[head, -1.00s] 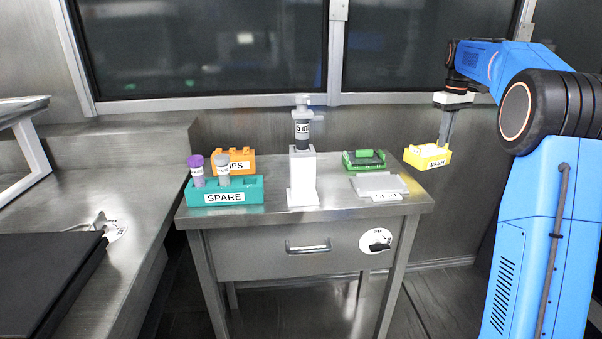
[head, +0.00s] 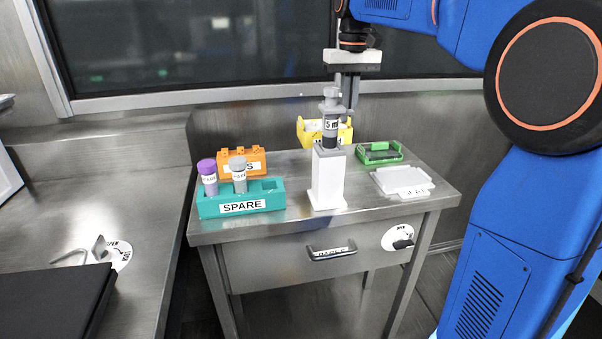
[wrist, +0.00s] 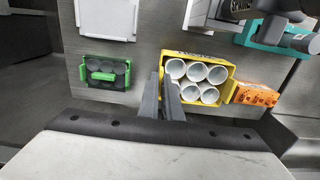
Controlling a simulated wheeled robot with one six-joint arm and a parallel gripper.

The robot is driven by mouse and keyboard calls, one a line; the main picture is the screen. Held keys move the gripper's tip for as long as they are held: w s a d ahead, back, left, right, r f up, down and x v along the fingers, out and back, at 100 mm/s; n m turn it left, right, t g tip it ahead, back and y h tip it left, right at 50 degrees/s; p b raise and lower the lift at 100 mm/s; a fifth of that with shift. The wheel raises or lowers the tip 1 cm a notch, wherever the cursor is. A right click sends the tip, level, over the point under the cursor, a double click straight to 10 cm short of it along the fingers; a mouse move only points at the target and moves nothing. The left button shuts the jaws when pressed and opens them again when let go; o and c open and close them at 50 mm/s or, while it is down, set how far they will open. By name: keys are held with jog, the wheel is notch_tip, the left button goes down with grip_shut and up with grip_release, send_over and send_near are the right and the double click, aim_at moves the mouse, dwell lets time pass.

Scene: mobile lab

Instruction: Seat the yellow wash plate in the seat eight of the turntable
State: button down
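The yellow wash plate (head: 345,133), an open box with several white round wells, is in the head view behind the pipette stand, which hides part of it. It also shows in the wrist view (wrist: 233,86). My gripper (head: 350,112) comes down from above at its right side. In the wrist view my gripper (wrist: 168,90) is shut on the plate's left wall. The plate appears held up near the table's back edge; the exact gap below it is hard to tell. The turntable and its seat eight are not visible.
A metal table (head: 290,222) carries a teal SPARE rack (head: 240,207) with two capped tubes, an orange box (head: 252,165), a white pipette stand (head: 326,180), a green holder (head: 380,158) and a white plate (head: 402,179). A bench (head: 135,190) stands left.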

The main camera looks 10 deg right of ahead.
aim_at(343, 129)
jog(key=shift+s+a+f, duration=0.2)
jog(key=shift+a, duration=0.1)
jog(key=f, duration=0.4)
jog(key=shift+a+f, duration=0.2)
jog(key=shift+f, duration=0.2)
jog(key=shift+d+f, duration=0.1)
jog(key=shift+f, duration=2.35)
jog(key=c, duration=1.9)
grip_release()
jog(key=shift+f, duration=0.1)
jog(key=shift+c, duration=0.2)
